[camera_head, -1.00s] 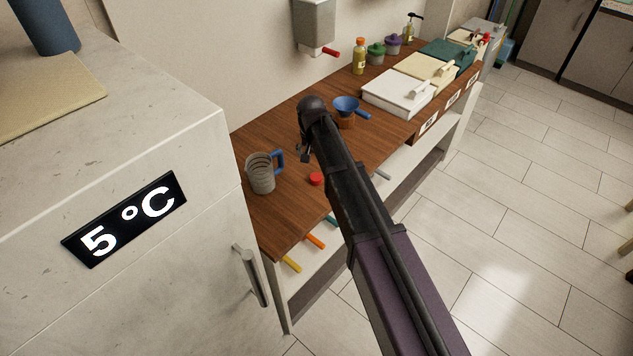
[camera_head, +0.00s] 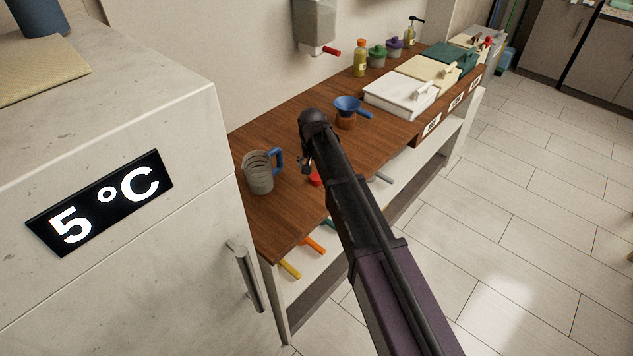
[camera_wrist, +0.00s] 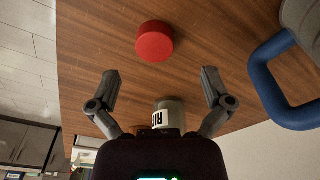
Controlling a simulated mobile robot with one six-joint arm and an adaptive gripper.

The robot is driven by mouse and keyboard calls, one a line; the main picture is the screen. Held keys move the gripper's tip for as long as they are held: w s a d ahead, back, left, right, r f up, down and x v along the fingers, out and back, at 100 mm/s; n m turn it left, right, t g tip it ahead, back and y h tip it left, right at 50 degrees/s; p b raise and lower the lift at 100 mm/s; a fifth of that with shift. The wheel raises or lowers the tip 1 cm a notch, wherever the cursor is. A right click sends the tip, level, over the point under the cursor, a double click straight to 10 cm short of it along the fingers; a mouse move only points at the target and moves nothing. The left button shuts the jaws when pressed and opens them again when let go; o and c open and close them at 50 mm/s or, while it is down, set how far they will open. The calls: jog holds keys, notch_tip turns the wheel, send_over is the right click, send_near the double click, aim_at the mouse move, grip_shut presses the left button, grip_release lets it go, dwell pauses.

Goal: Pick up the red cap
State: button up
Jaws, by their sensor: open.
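The red cap (camera_head: 315,179) lies on the wooden counter (camera_head: 290,205), to the right of the measuring jug, partly hidden behind my arm in the head view. In the wrist view the whole red cap (camera_wrist: 154,42) shows, ahead of the fingertips and roughly between them, a little left of centre. My gripper (camera_wrist: 160,80) is open, with nothing between its fingers. In the head view my gripper (camera_head: 305,163) is small and partly hidden by the arm, above the counter close to the cap.
A grey jug with a blue handle (camera_head: 259,172) stands left of the cap; its handle also shows in the wrist view (camera_wrist: 277,85). A blue funnel (camera_head: 348,104) and lidded trays (camera_head: 400,95) are farther back. A fridge (camera_head: 190,230) borders the counter at left.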

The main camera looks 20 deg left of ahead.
aim_at(316, 177)
dwell(0.4)
jog(key=f+b, duration=0.3)
jog(key=shift+w+d+f, duration=0.2)
jog(key=shift+w+d, duration=0.1)
jog(key=shift+w+f+b, duration=0.1)
jog(key=shift+f+b, duration=0.8)
jog(key=shift+b, duration=0.2)
jog(key=c, duration=0.9)
